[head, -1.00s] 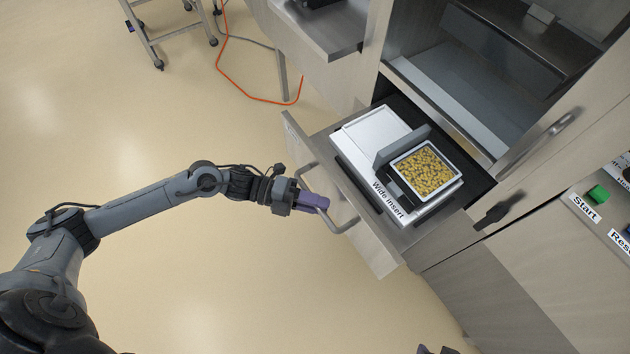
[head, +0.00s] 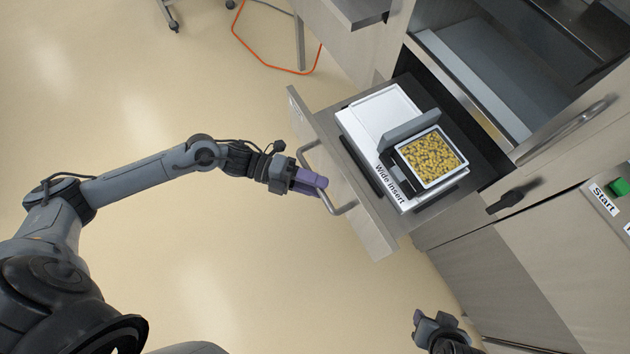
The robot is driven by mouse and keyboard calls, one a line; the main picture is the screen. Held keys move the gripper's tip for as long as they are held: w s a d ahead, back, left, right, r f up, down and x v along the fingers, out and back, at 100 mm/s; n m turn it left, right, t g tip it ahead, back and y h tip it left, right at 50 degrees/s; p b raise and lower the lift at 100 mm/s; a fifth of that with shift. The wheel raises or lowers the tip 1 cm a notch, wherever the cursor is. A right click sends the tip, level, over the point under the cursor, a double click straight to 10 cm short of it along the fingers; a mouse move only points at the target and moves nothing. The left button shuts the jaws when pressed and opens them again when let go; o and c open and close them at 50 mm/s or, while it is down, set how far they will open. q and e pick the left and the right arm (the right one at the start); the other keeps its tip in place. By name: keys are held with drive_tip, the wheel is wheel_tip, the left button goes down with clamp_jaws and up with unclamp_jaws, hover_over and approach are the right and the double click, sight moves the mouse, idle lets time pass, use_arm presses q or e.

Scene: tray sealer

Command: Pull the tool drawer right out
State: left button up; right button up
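The tool drawer (head: 340,172) stands pulled out of the steel cabinet, with its front panel toward the left. Its bar handle (head: 345,208) runs along the front. My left gripper (head: 310,182) has its purple fingers shut on the handle near its middle. Inside the drawer lies a white plate labelled "Wide insert" (head: 372,122). On it sits a tray of yellow-brown pieces (head: 432,157), with a grey upright plate beside it. My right gripper (head: 436,325) is at the bottom edge, apart from the drawer; its finger opening is unclear.
The cabinet (head: 470,250) fills the right side, with a dark latch handle (head: 515,196) and a green Start button (head: 619,187). An orange hose (head: 250,55) lies on the floor at the top. The floor left of the drawer is clear.

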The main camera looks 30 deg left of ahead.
use_arm(q)
drive_tip(key=shift+w, duration=0.1)
drive_tip(key=shift+a, duration=0.25)
drive_tip(key=p+v, duration=0.2)
drive_tip(key=v, duration=0.8)
drive_tip(key=shift+a, duration=0.2)
